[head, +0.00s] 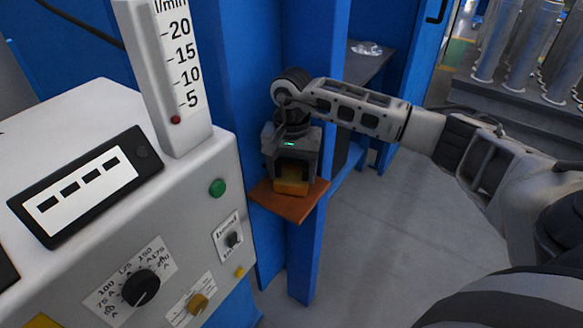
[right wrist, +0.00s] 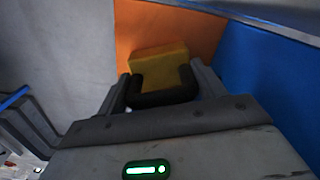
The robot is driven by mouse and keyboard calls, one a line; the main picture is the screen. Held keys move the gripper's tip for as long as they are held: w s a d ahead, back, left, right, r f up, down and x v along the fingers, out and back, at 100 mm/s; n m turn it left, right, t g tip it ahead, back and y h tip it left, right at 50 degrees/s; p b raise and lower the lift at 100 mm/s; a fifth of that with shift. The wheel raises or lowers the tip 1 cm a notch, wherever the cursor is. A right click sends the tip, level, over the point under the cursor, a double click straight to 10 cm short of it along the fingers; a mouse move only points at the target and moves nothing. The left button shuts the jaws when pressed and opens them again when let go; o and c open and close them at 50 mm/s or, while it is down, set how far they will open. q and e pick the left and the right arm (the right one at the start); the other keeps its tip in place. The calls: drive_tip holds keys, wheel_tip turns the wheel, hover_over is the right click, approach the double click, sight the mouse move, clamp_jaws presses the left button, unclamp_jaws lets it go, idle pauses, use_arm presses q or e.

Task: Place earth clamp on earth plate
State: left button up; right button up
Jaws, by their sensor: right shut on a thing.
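The earth plate (head: 303,208) is a flat orange-brown plate on the blue post, beside the grey machine. It also shows in the right wrist view (right wrist: 196,30). The earth clamp (head: 291,187) is a yellow block with a dark part near the fingers, seen also in the right wrist view (right wrist: 160,63). My right gripper (head: 292,174) points down over the plate and is shut on the clamp, with a finger on each side. The clamp overlaps the plate in both views; I cannot tell whether they touch. My left gripper is not in view.
The grey machine (head: 90,185) with dials and a flow gauge (head: 178,70) stands close on the left. Blue uprights (head: 318,110) stand right behind the gripper. A shelf (head: 365,65) lies behind. The floor (head: 375,235) at centre right is clear. Grey cylinders (head: 520,50) stand at the back right.

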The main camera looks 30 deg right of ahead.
drive_tip(key=shift+f, duration=0.15)
drive_tip(key=o, duration=1.4)
wheel_tip(320, 180, up, 12)
drive_tip(key=shift+r+b, duration=0.2)
drive_tip(key=shift+b, duration=0.15)
